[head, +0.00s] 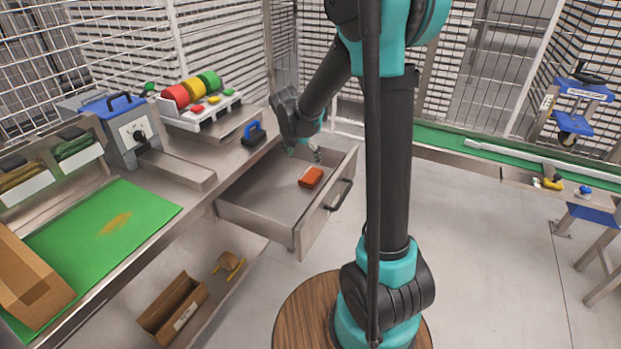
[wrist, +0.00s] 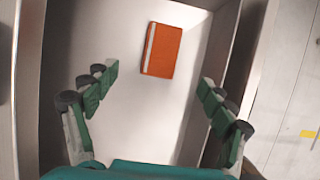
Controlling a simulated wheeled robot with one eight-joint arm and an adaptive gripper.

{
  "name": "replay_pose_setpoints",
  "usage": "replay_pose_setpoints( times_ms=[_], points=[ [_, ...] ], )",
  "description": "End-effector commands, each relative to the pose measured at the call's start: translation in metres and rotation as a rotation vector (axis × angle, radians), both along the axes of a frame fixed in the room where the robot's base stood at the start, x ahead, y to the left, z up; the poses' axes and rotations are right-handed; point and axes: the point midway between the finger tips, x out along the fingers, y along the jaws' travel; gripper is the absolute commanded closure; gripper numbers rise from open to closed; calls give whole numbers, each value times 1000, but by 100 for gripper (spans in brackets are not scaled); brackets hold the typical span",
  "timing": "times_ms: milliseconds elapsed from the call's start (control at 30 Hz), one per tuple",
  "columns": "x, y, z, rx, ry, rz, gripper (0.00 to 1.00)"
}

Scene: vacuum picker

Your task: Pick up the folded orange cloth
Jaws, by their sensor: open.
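The folded orange cloth (head: 311,177) lies flat on the bottom of an open metal drawer (head: 265,212). In the wrist view the cloth (wrist: 161,50) is an orange rectangle with a pale stripe along its left edge. My gripper (head: 303,150) is over the drawer, close to the cloth. In the wrist view my gripper (wrist: 158,82) is open, with its green-padded fingers spread wide and nothing between them. The cloth lies ahead of the fingertips, roughly centred between them and apart from both.
The drawer's walls surround the cloth, and its black handle (head: 339,194) is on the front. The bench above holds a green mat (head: 70,262), a blue-lidded box (head: 118,135) and colored rolls (head: 191,90). An open cardboard box (head: 172,312) sits below.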

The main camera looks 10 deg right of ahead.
Motion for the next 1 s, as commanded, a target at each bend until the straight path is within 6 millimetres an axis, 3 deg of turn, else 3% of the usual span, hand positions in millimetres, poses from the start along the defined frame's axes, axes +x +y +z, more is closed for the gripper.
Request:
replay_pose_setpoints(
  times_ms=[300, 567, 1000],
  points=[
    [16, -11, -46, 1, -1, -1, 17],
    [19, -15, -59, 1, -1, -3, 17],
    [33, -27, -101, 1, 0, -2, 17]
  ],
)
